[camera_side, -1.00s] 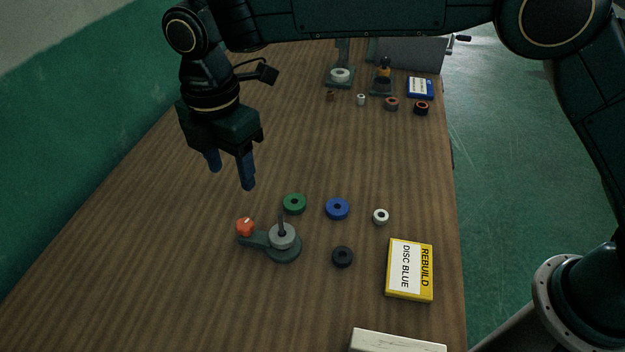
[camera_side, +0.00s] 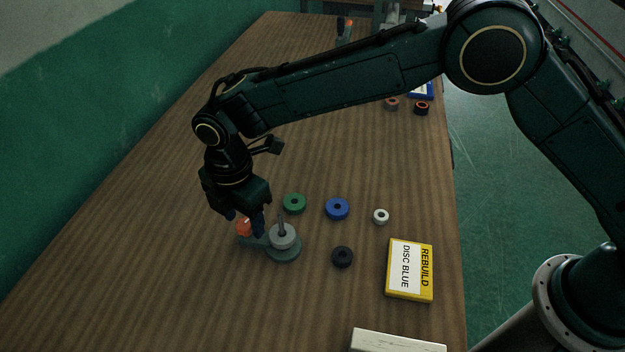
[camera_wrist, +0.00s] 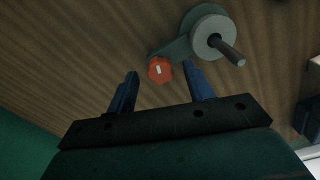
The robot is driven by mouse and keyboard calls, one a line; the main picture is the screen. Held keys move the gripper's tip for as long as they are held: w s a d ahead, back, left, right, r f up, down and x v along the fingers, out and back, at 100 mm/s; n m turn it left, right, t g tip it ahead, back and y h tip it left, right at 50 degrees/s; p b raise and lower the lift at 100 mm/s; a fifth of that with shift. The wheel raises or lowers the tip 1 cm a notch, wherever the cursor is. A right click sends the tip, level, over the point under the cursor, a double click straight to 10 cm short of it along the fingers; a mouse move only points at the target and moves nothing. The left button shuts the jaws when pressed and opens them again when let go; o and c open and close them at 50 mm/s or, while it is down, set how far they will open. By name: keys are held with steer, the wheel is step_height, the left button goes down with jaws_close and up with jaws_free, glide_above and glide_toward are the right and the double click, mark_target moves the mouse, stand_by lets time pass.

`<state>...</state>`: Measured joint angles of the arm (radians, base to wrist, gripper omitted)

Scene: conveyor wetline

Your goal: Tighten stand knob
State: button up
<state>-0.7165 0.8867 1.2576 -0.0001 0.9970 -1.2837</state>
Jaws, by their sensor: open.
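The stand (camera_side: 284,254) is a dark grey-green base with an upright post and a grey disc (camera_side: 282,236) around the post. Its orange-red knob (camera_side: 243,228) sits at the end of the base's left arm, partly hidden by my gripper in the side view. In the wrist view the knob (camera_wrist: 160,69) has a white mark on top and lies between and just beyond my two blue fingertips. My gripper (camera_wrist: 162,75) is open and empty, pointing down over the knob. I cannot tell whether a finger touches it.
A green ring (camera_side: 294,203), a blue ring (camera_side: 337,208), a white ring (camera_side: 381,216) and a black ring (camera_side: 342,257) lie near the stand. The table left of the stand is clear.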

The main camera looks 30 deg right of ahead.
steer(key=shift+f, duration=0.3)
steer(key=c, duration=1)
